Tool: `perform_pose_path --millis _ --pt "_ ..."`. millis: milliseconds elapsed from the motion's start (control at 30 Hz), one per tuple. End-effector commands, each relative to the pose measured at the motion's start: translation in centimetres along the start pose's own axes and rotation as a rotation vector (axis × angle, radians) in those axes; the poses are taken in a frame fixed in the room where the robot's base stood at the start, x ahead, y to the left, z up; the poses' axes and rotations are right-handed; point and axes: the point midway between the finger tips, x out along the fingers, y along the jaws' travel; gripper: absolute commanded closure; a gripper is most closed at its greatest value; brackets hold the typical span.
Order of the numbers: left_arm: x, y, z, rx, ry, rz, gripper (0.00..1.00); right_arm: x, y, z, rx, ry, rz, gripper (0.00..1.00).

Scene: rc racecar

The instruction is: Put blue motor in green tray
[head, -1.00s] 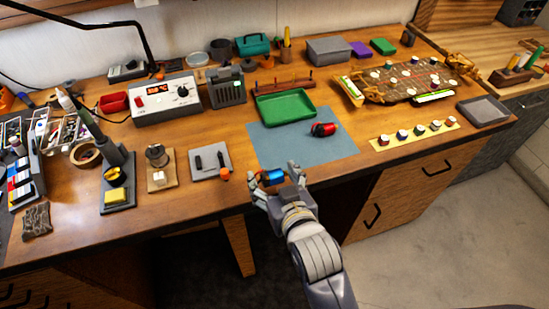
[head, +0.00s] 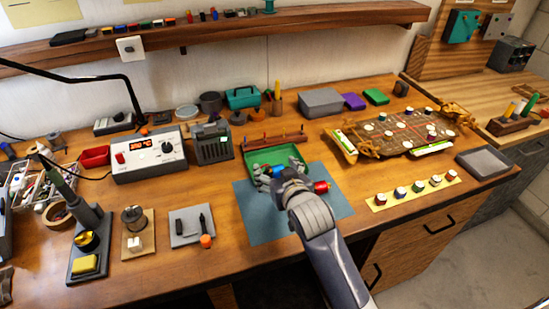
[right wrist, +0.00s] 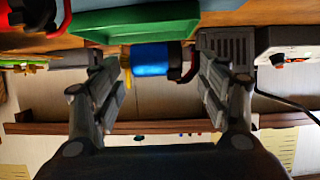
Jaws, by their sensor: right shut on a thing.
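The green tray (head: 293,152) lies at the back of the blue mat. My right gripper (head: 272,177) is at the tray's front edge in the head view and hides part of it. In the right wrist view, which is upside down, the blue motor (right wrist: 151,61) with a dark and red end sits between the fingers of my right gripper (right wrist: 160,75), which is shut on it. The green tray (right wrist: 135,22) shows close to the motor there. I cannot tell whether they touch. The blue motor is mostly hidden in the head view. My left gripper is out of view.
A red motor (head: 321,186) lies on the blue mat (head: 255,222) just right of my gripper. A wooden rack (head: 275,140) stands behind the tray.

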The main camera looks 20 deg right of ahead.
Motion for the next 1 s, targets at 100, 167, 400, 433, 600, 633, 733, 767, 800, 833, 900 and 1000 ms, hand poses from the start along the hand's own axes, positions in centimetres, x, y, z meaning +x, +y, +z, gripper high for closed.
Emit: perform_pose_path --millis 100,167,400,433,600,633,733,767,800,833,900,1000 --pt "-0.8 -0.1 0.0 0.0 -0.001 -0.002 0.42 2.6 1.0 -1.1 -0.001 0.002 0.001 0.59" --pt "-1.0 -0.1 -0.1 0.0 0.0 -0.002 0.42 3.8 1.5 -1.6 -0.001 0.002 0.002 0.59" --pt "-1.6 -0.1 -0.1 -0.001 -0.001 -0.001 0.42 7.4 2.7 -2.4 0.0 0.002 -0.001 0.59" --pt "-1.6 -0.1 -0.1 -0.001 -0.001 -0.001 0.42 7.6 2.8 -2.5 0.0 0.002 -0.001 0.59" --pt "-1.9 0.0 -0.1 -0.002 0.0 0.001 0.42 8.4 3.0 -1.9 0.0 -0.002 -0.001 0.59" --pt "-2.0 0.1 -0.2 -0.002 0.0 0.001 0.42 8.5 3.0 -1.5 0.0 -0.003 -0.001 0.59" --pt "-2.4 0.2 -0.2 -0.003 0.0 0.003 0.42 9.0 3.0 -0.2 0.0 -0.002 -0.002 0.59" --pt "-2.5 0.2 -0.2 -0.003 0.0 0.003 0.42 9.2 3.0 0.1 0.0 -0.002 -0.001 0.59" --pt "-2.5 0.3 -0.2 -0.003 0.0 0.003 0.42 9.3 3.0 0.4 0.0 0.0 -0.002 0.59" --pt "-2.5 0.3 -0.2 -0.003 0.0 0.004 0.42 9.4 3.0 0.6 0.0 0.001 -0.002 0.59" --pt "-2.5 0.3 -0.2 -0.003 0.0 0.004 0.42 9.4 3.0 0.8 0.0 0.002 -0.002 0.59" --pt "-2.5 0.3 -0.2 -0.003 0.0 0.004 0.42 9.4 3.0 0.8 0.0 0.002 -0.002 0.59"
